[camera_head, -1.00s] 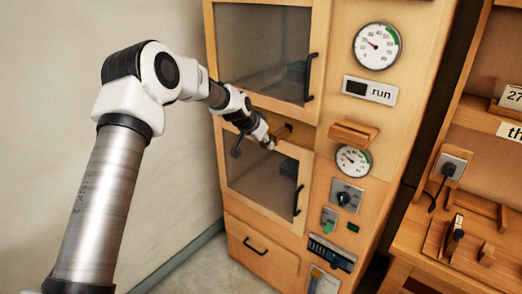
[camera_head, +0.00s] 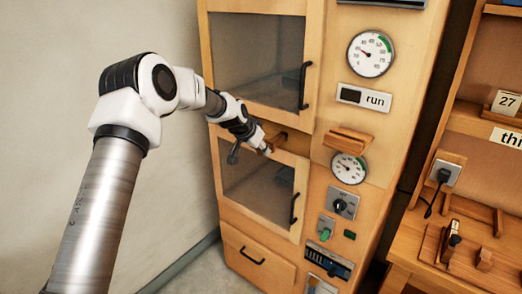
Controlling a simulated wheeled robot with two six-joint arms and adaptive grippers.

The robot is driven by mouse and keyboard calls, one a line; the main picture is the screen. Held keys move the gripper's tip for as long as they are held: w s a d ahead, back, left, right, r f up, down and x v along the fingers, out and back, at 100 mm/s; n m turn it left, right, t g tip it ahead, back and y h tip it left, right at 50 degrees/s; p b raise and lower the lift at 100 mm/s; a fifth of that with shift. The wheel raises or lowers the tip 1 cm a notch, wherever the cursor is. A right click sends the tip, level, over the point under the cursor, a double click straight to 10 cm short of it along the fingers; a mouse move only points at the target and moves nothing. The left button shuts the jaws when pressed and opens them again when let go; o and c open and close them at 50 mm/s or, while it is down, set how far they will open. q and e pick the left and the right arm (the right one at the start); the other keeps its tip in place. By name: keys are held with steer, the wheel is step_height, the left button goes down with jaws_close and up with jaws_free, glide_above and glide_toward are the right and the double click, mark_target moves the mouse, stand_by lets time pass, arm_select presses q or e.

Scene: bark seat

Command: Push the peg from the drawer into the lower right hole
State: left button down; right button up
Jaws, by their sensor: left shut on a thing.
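My left gripper (camera_head: 265,147) is at the wooden strip between the two glass doors of the tall cabinet. It is shut on a small wooden piece, seemingly the peg (camera_head: 275,139), which is mostly hidden by the fingers. The peg points right towards a dark recess (camera_head: 286,134) in the strip. I cannot tell whether the peg's tip is in a hole or only in front of it. The separate holes are too small to tell apart. The drawer (camera_head: 258,259) at the cabinet's bottom looks closed. My right gripper is not in view.
The upper glass door (camera_head: 255,55) and lower glass door (camera_head: 258,190) have black handles close to my gripper. A wooden ledge (camera_head: 348,139), gauges, a "run" sign (camera_head: 364,97) and switches are on the right panel. A workbench (camera_head: 440,262) stands further right.

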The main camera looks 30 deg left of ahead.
mark_target(275, 138)
arm_select(q)
steer(key=shift+w, duration=0.7)
steer(key=shift+w+f+b, duration=0.1)
steer(key=shift+w+b, duration=0.1)
steer(key=shift+b, duration=0.1)
steer(key=shift+w+d, duration=0.1)
steer(key=shift+w, duration=0.35)
steer(key=shift+w, duration=0.4)
stand_by(0.3)
steer(key=shift+w+d, duration=0.15)
steer(key=shift+w, duration=0.85)
steer(key=shift+w+p, duration=0.65)
steer(key=shift+w, duration=0.5)
